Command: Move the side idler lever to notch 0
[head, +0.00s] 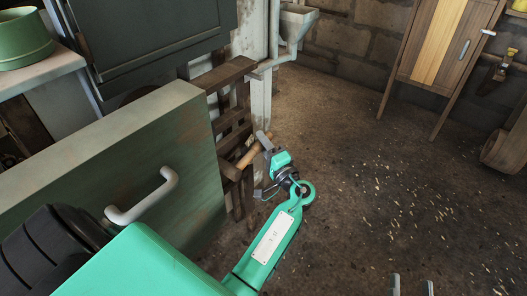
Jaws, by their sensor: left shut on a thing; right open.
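My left gripper (264,144) is at the far end of my green arm, beside the right edge of the green panel. It is shut on a tan wooden-looking handle (248,156), which slants up to the right in front of the dark frame. This handle appears to be the side idler lever; its pivot and notches are hidden or too small to make out. I cannot tell which notch it is in. My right gripper (412,286) shows only its two fingertips at the bottom edge, apart and empty over the floor.
A green panel (120,145) with a grey handle (142,198) fills the left. A dark slatted frame (228,75) stands behind the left gripper. A wooden cabinet (440,45) stands at the back right. The floor (370,170) on the right is open, with scattered chips.

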